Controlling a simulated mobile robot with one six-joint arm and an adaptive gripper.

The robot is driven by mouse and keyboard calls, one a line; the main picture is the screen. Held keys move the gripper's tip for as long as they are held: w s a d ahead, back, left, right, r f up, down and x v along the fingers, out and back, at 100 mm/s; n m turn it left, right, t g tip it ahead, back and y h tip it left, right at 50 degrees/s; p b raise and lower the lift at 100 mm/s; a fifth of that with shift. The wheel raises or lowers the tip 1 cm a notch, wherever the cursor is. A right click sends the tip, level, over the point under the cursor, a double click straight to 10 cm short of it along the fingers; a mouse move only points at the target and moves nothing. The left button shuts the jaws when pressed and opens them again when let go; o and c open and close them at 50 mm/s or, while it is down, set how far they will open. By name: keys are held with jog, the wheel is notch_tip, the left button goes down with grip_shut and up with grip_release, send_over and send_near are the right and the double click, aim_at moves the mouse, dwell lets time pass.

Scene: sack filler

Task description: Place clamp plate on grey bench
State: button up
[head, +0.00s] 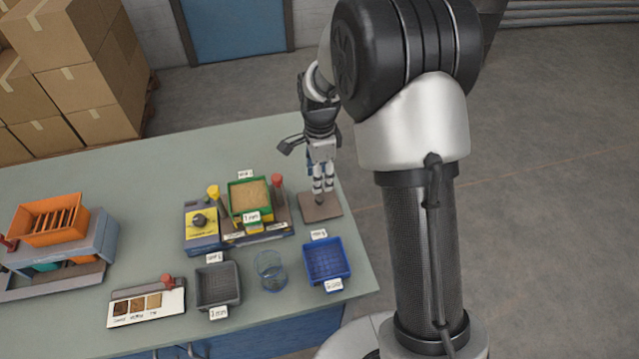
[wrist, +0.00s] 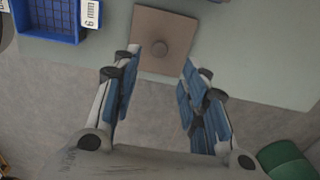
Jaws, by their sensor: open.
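The clamp plate (head: 321,207) is a flat brown square with a round knob in its middle. It lies on the grey bench (head: 148,162) near the right edge, right of the sieve device. My gripper (head: 322,190) is above the plate, pointing down. In the wrist view the plate (wrist: 163,40) lies ahead of the fingertips, and my gripper (wrist: 160,62) is open with its blue-padded fingers apart. The knob shows beyond and between the fingertips, with nothing held. I cannot tell the exact height of the fingertips above the plate.
A blue tray (head: 327,262) stands in front of the plate, with a glass beaker (head: 270,270) and grey tray (head: 218,287) to its left. The sieve device with a green-framed tray (head: 249,198) stands left of the plate. An orange tray (head: 50,218) is at far left.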

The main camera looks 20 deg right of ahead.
jog(key=s+r+n+t, duration=0.1)
jog(key=s+r+n, duration=0.35)
jog(key=r, duration=0.45)
jog(key=s+r+n+t, duration=0.1)
jog(key=s+r+n, duration=0.2)
jog(key=s+r, duration=0.4)
jog(key=s+r+n+t, duration=0.1)
jog(key=s+r+n, duration=0.1)
jog(key=s+n, duration=0.3)
jog(key=s+r+n+t, duration=0.1)
jog(key=s+n, duration=0.4)
jog(key=s, duration=0.6)
jog(key=shift+s+r+t, duration=0.15)
jog(key=shift+r+t, duration=0.15)
jog(key=shift+r, duration=0.6)
jog(key=shift+n, duration=0.25)
